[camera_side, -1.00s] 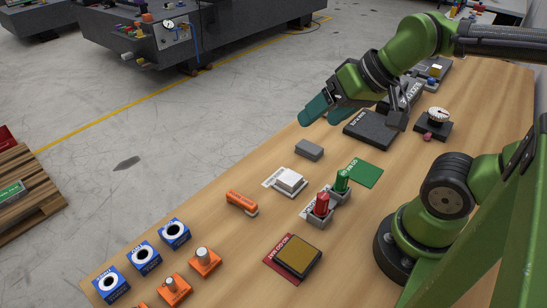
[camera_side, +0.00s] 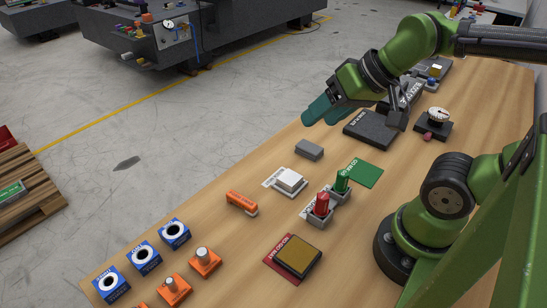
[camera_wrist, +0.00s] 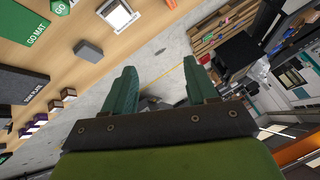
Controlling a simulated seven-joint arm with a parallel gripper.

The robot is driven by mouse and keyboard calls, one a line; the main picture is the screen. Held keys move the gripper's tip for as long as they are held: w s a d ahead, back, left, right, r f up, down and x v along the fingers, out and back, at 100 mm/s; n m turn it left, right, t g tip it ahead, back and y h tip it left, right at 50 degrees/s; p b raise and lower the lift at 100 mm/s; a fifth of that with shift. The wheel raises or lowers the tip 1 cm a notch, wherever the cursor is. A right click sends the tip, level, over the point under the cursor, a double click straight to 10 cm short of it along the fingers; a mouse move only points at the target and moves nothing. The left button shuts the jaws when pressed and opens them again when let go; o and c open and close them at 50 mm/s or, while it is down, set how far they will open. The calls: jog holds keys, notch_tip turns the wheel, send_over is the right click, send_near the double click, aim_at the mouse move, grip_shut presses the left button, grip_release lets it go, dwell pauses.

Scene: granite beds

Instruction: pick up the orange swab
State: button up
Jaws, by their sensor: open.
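The orange swab (camera_side: 241,202) is a small orange bar with a pale end, lying on the wooden bench in the side view, left of the white block.
A grey block (camera_side: 309,150), a white block (camera_side: 289,180), red (camera_side: 321,205) and green (camera_side: 342,181) stamps and an ink pad (camera_side: 297,256) stand near the swab. Blue ring blocks (camera_side: 174,234) and orange blocks (camera_side: 205,262) are at lower left. Bare wood surrounds the swab.

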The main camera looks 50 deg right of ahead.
jog(key=n+g+h, duration=0.2)
jog(key=n+g, duration=0.3)
jog(key=g, duration=0.2)
send_over(243, 199)
notch_tip(243, 199, down, 7)
notch_tip(243, 199, down, 10)
jog(key=shift+s+a+f, duration=0.1)
jog(key=shift+a, duration=0.05)
jog(key=shift+f, duration=2.95)
jog(key=shift+c, duration=0.4)
grip_shut()
